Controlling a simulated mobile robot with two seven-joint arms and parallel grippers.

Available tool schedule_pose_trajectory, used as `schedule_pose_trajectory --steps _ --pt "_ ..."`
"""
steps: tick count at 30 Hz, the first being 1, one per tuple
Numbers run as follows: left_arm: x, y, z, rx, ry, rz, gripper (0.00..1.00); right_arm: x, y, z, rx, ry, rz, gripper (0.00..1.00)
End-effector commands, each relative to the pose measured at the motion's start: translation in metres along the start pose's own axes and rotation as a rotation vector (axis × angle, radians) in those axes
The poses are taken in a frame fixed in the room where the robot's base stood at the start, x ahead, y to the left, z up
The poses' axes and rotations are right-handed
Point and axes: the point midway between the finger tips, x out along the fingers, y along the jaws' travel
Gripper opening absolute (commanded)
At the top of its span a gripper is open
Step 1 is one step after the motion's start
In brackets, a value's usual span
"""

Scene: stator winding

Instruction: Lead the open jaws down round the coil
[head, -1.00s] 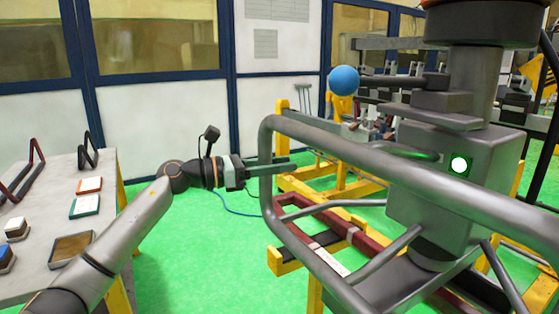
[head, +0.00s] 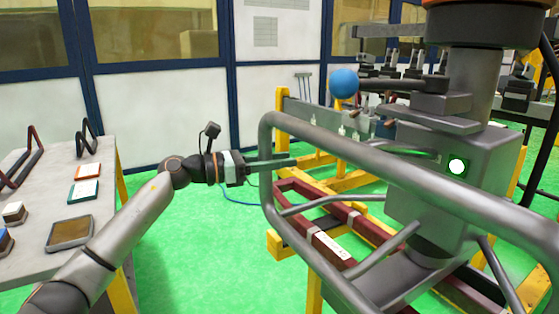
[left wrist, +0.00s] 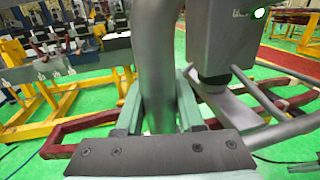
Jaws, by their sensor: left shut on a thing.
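My left gripper (head: 272,163) reaches in from the left to a thick grey tube (head: 266,188) that bends round and runs to the right. In the left wrist view the two grey-green fingers (left wrist: 157,100) stand on either side of the upright tube (left wrist: 157,65), shut on it. The far finger is partly hidden behind the tube in the head view. My right gripper is not in view.
The table (head: 135,205) at the left holds small blocks and a brown tray (head: 70,233). Dark red bars (head: 330,233) lie on a yellow stand (head: 282,247) beyond the tube. A grey box with a green light (head: 456,167) stands at the right.

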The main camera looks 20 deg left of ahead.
Motion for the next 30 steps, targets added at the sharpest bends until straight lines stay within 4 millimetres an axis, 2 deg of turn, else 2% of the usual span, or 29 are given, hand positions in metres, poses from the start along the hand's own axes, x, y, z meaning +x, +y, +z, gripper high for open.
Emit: schedule_pose_trajectory --steps 12,13,22,30 --pt "-0.0007 0.0005 0.0042 0.001 -0.009 0.002 0.0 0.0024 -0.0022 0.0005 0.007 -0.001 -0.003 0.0" --pt "-0.0007 0.0005 0.0043 0.001 -0.009 0.002 0.38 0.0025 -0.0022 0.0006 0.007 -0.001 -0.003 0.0" --pt "-0.0004 0.0001 0.0033 0.001 -0.007 0.001 0.72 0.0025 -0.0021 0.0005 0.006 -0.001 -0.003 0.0" --pt "-0.0014 0.0002 0.0025 0.001 -0.006 0.001 0.72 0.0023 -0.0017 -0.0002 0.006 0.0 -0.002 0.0"
